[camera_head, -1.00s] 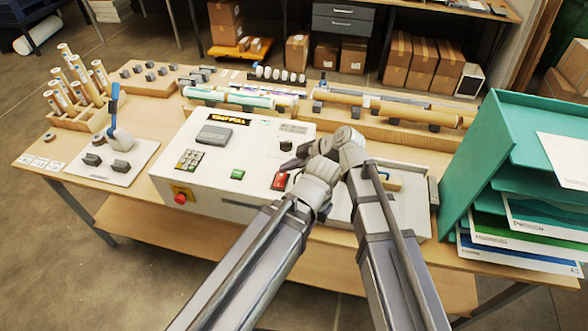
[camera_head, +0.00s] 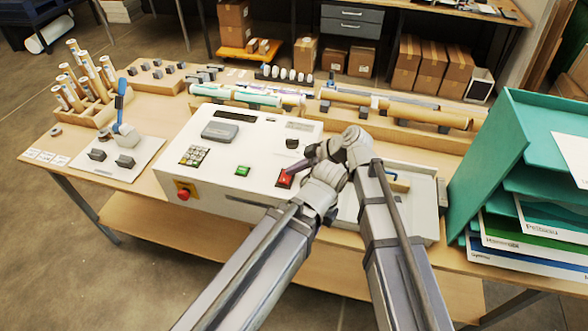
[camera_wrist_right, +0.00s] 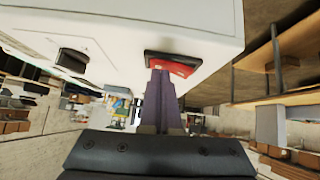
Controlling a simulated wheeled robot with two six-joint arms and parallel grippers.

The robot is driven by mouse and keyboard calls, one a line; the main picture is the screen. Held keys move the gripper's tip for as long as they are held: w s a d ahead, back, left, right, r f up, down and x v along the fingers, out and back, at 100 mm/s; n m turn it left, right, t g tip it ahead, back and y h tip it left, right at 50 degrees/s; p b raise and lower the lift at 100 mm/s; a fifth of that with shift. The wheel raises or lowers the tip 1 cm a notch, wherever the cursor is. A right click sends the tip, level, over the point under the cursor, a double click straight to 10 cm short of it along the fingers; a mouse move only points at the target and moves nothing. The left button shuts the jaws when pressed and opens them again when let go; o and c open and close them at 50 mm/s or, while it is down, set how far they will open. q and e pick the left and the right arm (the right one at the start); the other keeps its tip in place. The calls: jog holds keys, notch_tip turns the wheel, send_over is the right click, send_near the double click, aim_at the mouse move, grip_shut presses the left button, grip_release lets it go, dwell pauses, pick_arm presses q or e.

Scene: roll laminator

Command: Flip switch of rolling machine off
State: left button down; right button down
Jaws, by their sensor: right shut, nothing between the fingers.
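The white rolling machine (camera_head: 257,150) stands on the wooden table with its sloped control panel facing up. Its red rocker switch (camera_head: 285,178) is on the panel's front right, and the green button (camera_head: 243,170) is to its left. The dark display strip (camera_head: 235,112) shows no lit text. My right gripper (camera_head: 288,166) is shut and empty, with its purple fingertips at the red switch. In the right wrist view the fingertips (camera_wrist_right: 161,73) overlap the edge of the red switch (camera_wrist_right: 175,63) and appear to touch it.
A black knob (camera_head: 292,143) sits behind the red switch. A teal paper rack (camera_head: 490,150) stands close on the right. Rolls (camera_head: 395,108) lie behind.

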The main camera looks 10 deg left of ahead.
jog(key=shift+s, duration=0.15)
jog(key=shift+s, duration=0.55)
jog(key=shift+s+r, duration=0.15)
jog(key=p+v, duration=0.5)
jog(key=v, duration=0.2)
jog(key=shift+d+r+p, duration=0.25)
jog(key=shift+p, duration=0.15)
